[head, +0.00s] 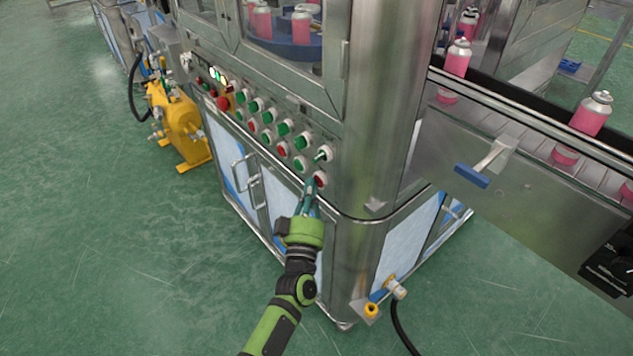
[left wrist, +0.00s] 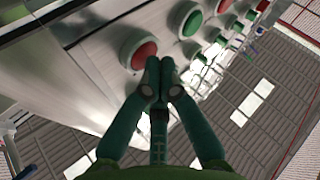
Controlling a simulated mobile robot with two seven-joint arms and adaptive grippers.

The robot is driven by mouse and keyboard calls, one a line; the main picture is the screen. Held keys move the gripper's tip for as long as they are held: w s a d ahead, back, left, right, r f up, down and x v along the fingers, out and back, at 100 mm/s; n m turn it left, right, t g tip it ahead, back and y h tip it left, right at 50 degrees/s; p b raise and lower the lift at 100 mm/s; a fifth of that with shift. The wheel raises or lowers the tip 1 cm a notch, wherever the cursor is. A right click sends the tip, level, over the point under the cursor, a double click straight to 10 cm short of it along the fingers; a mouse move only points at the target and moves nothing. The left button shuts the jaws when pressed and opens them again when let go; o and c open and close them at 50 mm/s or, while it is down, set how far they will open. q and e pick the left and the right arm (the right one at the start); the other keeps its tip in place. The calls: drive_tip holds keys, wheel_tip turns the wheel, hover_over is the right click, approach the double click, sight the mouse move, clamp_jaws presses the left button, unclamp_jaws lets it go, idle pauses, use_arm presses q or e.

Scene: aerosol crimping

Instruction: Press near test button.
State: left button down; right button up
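The machine's sloped panel carries rows of green and red buttons. The red button nearest the cabinet corner (head: 320,180) has a pale collar; no label is readable. It shows large in the left wrist view (left wrist: 143,54), with a green button (left wrist: 192,21) beyond it. My left gripper (head: 311,184) is at this red button, its fingers pointing at the panel. In the left wrist view its fingertips (left wrist: 160,66) are together with nothing between them, and overlap the button's right edge. I cannot tell whether they touch it. My right gripper is not in view.
A metal corner post (head: 378,110) stands right of the panel. A conveyor (head: 535,128) with pink cans and a blue-handled lever (head: 484,165) are farther right. A yellow pump (head: 180,122) stands at left.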

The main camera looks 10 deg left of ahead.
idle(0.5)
use_arm(q)
drive_tip(key=shift+s+a+p, duration=0.4)
drive_tip(key=shift+s+a, duration=0.05)
drive_tip(key=shift+s, duration=0.15)
